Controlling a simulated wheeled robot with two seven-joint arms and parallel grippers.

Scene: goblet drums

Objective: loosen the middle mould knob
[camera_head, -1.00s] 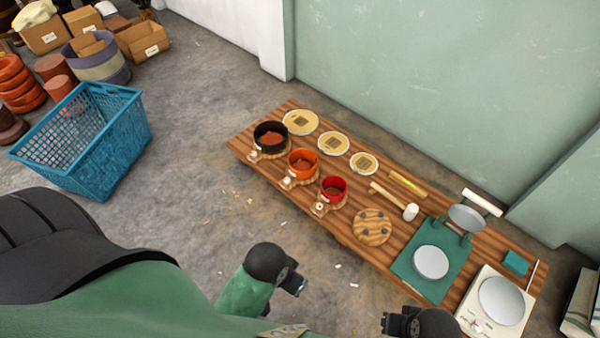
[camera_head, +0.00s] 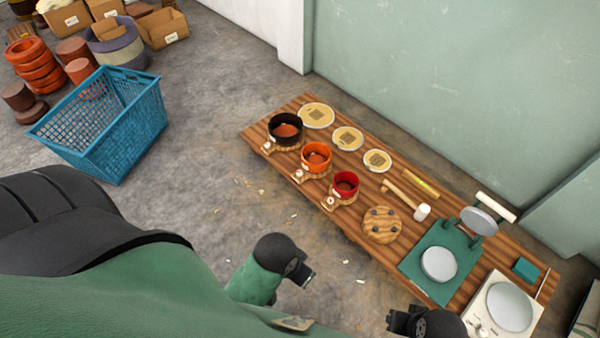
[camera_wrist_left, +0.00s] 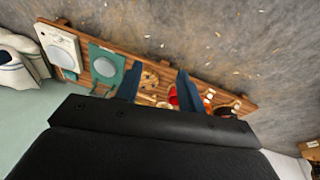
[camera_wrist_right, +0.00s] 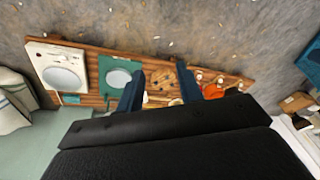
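Three round moulds stand in a row on a low wooden table: a black one (camera_head: 285,129), an orange one (camera_head: 316,157) in the middle, and a red one (camera_head: 345,185). Each sits on a wooden base with a pale knob at its front; the middle knob (camera_head: 298,175) is below the orange mould. My left gripper (camera_head: 306,278) is above the floor in front of the table, away from the moulds. In the left wrist view its fingers (camera_wrist_left: 156,88) are apart and empty. My right gripper (camera_head: 392,322) is farther right, also apart from everything; its fingers (camera_wrist_right: 160,92) are spread and empty.
The table (camera_head: 262,140) also bears yellow discs (camera_head: 347,138), a mallet (camera_head: 421,212), a round wooden board (camera_head: 382,225), a green press (camera_head: 420,270) and a white scale (camera_head: 480,300). A blue basket (camera_head: 105,125) stands on the floor at left. A wall rises behind the table.

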